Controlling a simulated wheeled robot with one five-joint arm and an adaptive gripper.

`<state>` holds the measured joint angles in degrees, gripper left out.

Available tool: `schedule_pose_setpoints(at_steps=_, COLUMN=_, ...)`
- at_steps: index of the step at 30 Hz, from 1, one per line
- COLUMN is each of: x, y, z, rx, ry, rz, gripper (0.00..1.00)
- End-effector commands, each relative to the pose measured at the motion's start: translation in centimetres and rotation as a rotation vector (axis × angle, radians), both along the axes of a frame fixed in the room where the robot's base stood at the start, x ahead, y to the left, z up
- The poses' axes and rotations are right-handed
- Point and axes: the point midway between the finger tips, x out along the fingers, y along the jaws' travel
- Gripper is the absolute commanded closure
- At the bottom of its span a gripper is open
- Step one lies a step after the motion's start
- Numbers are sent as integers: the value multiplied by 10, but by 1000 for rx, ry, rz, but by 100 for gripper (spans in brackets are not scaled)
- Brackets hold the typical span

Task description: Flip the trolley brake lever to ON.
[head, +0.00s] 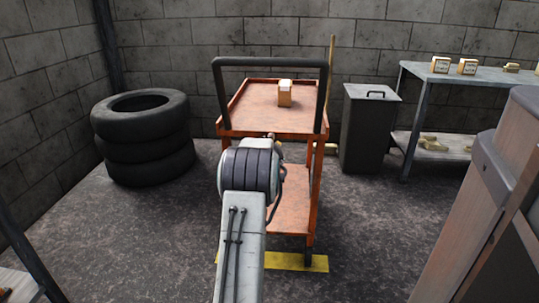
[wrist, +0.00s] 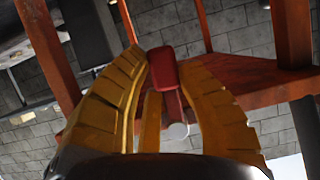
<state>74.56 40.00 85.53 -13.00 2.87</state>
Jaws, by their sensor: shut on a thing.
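The orange trolley (head: 262,108) with a black push handle stands straight ahead in the head view, and its orange frame (wrist: 235,82) fills much of the wrist view. The brake lever (wrist: 163,68) has a red grip and a red stem running to a round grey pivot. The two yellow fingers of my gripper (wrist: 166,60) are closed about the red grip, one on each side. In the head view my arm hides the lever and the fingers. No ON or OFF marking can be read.
A small box (head: 285,94) sits on the trolley's top. Stacked tyres (head: 141,140) stand at left, a grey bin (head: 368,130) and a metal shelf (head: 450,78) at right. A wooden-sided cabinet (head: 480,205) is close at front right. Yellow floor marking (head: 300,262) lies under the trolley.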

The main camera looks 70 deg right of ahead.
Motion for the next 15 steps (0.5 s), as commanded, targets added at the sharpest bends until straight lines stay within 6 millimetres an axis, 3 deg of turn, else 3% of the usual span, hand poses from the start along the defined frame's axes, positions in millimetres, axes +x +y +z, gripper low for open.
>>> schedule_pose_setpoints(at_steps=4, x=-2, y=-1, z=2, rx=-4, ry=-4, rz=-5, gripper=100)
schedule_pose_setpoints(at_steps=5, x=-2, y=-1, z=2, rx=-4, ry=-4, rz=-5, gripper=66)
schedule_pose_setpoints(at_steps=15, x=0, y=0, z=1, rx=-1, ry=-2, rz=-2, gripper=39)
